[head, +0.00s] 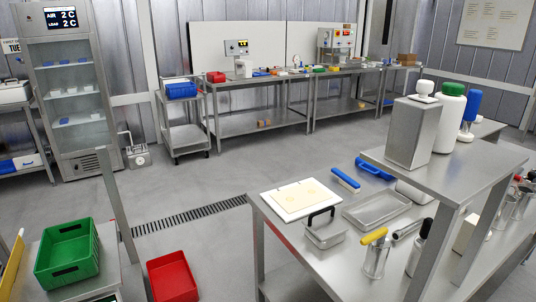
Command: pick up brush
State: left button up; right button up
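A brush with a blue back and pale bristles (345,180) lies on the steel table (275,225) at the right, behind a shallow steel tray (376,210). A second blue item with a loop-like handle (375,168) lies just behind it, partly hidden by the raised shelf; I cannot tell what it is. A yellow-handled tool (374,236) stands in a steel cup nearer to me. Neither of my grippers is in view.
A raised steel shelf (455,165) with a steel box and bottles overhangs the table's right part. A white board (300,199) and a black-handled steel pan (325,232) lie at the table's left. Green (68,253) and red (172,277) crates stand lower left.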

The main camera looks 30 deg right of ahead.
aim_at(350, 183)
jog(key=i+z, duration=0.2)
jog(key=z, duration=0.2)
jog(key=i+j+z, duration=0.15)
jog(key=z, duration=0.25)
jog(key=i+j+z, duration=0.15)
jog(key=z, duration=0.25)
jog(key=i+j+z, duration=0.1)
jog(key=z, duration=0.3)
jog(key=i+j+z, duration=0.15)
jog(key=j+z, duration=0.2)
jog(key=i+j+z, duration=0.15)
jog(key=z, duration=0.2)
jog(key=i+j+z, duration=0.1)
jog(key=j+z, duration=0.2)
jog(key=j, duration=0.15)
jog(key=j+z, duration=0.35)
jog(key=i+j+z, duration=0.2)
jog(key=j, duration=0.25)
jog(key=k, duration=0.1)
